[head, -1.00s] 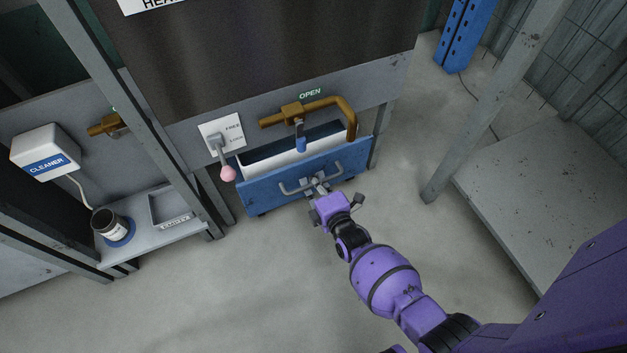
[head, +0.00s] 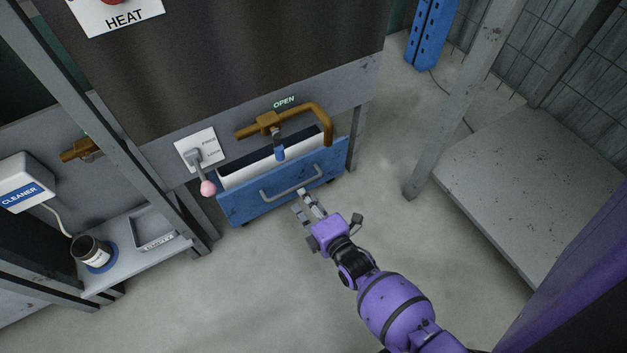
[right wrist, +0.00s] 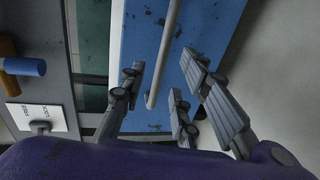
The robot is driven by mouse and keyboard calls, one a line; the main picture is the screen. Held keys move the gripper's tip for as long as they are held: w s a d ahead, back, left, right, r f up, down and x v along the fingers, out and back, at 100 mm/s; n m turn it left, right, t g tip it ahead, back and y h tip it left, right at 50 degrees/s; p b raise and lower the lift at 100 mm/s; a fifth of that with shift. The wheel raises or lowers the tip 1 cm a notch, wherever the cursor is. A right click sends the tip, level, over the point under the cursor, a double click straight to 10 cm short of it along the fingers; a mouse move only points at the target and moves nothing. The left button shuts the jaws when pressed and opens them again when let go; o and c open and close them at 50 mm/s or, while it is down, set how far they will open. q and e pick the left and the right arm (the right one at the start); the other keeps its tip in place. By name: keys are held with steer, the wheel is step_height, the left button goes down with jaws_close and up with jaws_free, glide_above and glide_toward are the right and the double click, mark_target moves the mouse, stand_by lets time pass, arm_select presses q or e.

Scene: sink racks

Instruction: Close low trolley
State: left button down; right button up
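The low trolley (head: 240,207) is a blue box on small wheels with a grey bar handle (head: 292,188) on its front. It stands under the dark sink unit, with its pale open top showing behind the front panel. My right gripper (head: 303,200) is just in front of the handle, with its fingers spread and nothing held. In the right wrist view, the blue trolley front (right wrist: 215,25) and the handle (right wrist: 163,60) show ahead of and between the open fingers. Whether a finger touches the handle is unclear. My left gripper is not in view.
A brown pipe (head: 322,112) with a blue-tipped valve hangs above the trolley, below an OPEN sign. A pink-knobbed lever (head: 208,187) is left of it. A grey shelf (head: 160,238) with a tray stands left. A grey platform (head: 510,190) stands right. The floor in front is clear.

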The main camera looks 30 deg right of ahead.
steer(key=v, duration=0.5)
stand_by(0.4)
